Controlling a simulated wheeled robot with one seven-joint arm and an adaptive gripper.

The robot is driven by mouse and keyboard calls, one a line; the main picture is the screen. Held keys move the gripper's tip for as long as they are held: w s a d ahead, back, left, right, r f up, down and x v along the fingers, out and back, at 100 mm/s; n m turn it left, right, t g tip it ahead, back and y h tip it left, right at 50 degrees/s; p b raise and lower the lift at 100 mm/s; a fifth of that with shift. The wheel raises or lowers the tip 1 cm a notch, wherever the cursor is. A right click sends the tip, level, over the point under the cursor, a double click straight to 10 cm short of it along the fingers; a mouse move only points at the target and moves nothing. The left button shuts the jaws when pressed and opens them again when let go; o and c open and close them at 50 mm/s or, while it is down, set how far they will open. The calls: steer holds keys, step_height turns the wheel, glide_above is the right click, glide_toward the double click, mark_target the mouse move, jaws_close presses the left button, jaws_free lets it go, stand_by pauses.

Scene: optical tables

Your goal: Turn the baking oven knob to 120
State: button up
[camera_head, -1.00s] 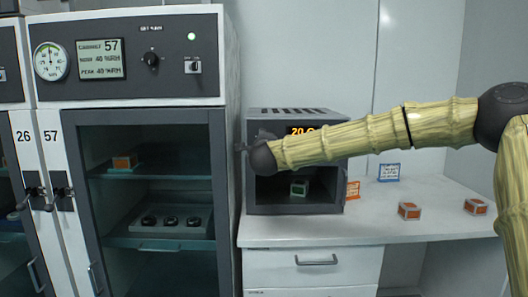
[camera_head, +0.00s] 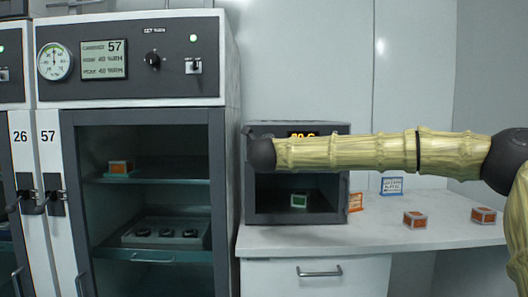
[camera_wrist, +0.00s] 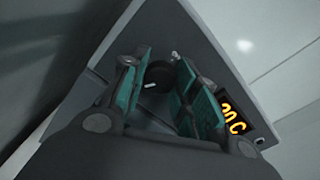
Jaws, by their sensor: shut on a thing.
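The baking oven (camera_head: 295,218) is a small dark box on the white counter. Its orange display (camera_head: 301,134) is partly covered by my arm; in the wrist view the display (camera_wrist: 232,118) seems to read 20 C, with its left part cut off by a finger. The round black knob (camera_wrist: 157,75), with a small white mark, sits on the oven's front panel between my fingers. My gripper (camera_wrist: 160,82) is shut on the knob with its teal pads either side. In the head view, my arm hides the knob and the gripper.
A green-sided block (camera_head: 299,201) sits inside the oven. Orange blocks (camera_head: 414,219) (camera_head: 483,215) and small signs (camera_head: 391,185) (camera_head: 355,202) stand on the counter to the right. A tall cabinet (camera_head: 226,70) with number 57 stands close on the left.

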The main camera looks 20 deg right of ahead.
steer(key=shift+f, duration=0.1)
stand_by(0.3)
steer(key=o, duration=1)
steer(key=shift+s, duration=0.1)
steer(key=v, duration=1.1)
steer(key=shift+s, duration=0.4)
steer(key=shift+a, duration=0.2)
